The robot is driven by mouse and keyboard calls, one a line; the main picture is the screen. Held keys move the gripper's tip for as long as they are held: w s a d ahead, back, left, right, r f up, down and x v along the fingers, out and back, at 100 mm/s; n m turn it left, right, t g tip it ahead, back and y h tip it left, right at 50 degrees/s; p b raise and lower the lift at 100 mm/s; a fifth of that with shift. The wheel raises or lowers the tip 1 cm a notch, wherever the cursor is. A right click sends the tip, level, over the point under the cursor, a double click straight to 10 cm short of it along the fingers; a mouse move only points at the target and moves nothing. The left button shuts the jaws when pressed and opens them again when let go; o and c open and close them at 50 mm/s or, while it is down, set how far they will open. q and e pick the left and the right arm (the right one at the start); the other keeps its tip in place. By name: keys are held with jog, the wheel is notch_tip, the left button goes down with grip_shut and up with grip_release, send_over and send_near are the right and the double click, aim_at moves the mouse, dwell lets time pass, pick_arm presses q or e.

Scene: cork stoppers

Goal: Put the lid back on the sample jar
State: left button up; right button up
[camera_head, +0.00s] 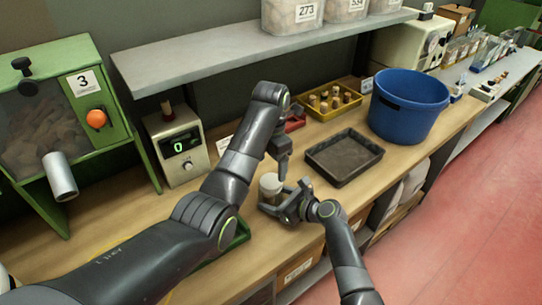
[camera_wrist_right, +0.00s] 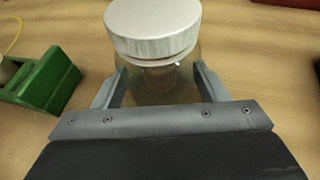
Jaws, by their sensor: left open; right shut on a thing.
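The sample jar (camera_wrist_right: 150,88) is clear glass and stands upright on the bench between the fingers of my right gripper (camera_wrist_right: 158,88), which is shut on its body. The pale grey round lid (camera_wrist_right: 153,30) sits on top of the jar's mouth; I cannot tell whether it is fully seated. In the head view the lid (camera_head: 270,180) shows at the jar's top, and my right gripper (camera_head: 284,212) reaches the jar from the right. My left gripper (camera_head: 283,170) is open and points down close by the lid, holding nothing. It does not show in the right wrist view.
A dark tray (camera_head: 344,171) lies right of the jar, with a blue bucket (camera_head: 410,112) beyond. A yellow bin (camera_head: 331,112) of corks and a red bin (camera_head: 295,124) stand behind. A scale-like device (camera_head: 180,150) stands left. A green tray (camera_head: 238,237) is partly hidden by my left arm.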

aim_at(271, 181)
pick_arm(q)
notch_tip(271, 181, down, 6)
jog(key=shift+r, duration=0.1)
dwell(0.4)
